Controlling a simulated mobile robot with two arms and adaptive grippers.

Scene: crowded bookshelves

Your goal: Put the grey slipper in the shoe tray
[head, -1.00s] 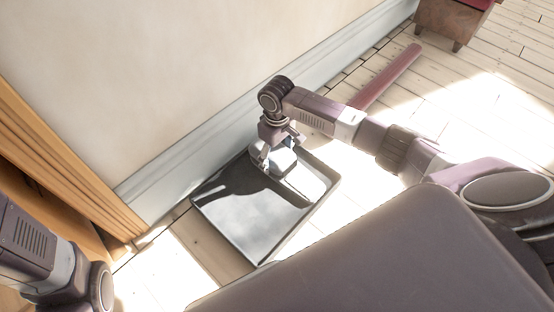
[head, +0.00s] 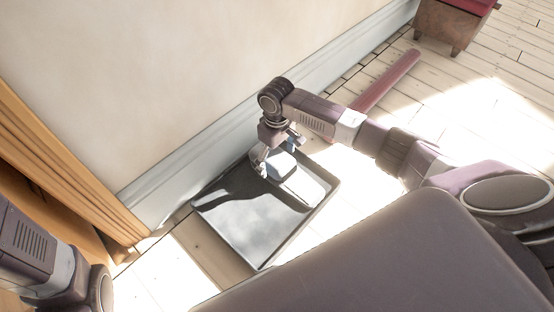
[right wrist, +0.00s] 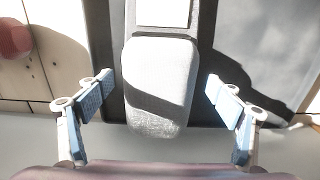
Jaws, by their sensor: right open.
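The grey slipper (head: 301,186) lies in the upper right part of the dark shoe tray (head: 248,238), on the floor by the wall. It looks pale in the sunlight. My right gripper (head: 278,158) is open above its near-wall end. In the right wrist view the slipper (right wrist: 160,80) lies between the spread fingers of the right gripper (right wrist: 163,97), with a gap on each side, and a shadow crosses it. The tray floor (right wrist: 235,60) shows beside it. My left arm enters at the lower left of the head view, but its gripper is out of view.
The white baseboard (head: 180,182) runs close behind the tray. A wooden cabinet edge (head: 70,170) stands at the left. A long reddish bar (head: 388,80) lies on the floor to the right, near a small wooden-legged stool (head: 452,25). Sunlit floorboards are clear at the right.

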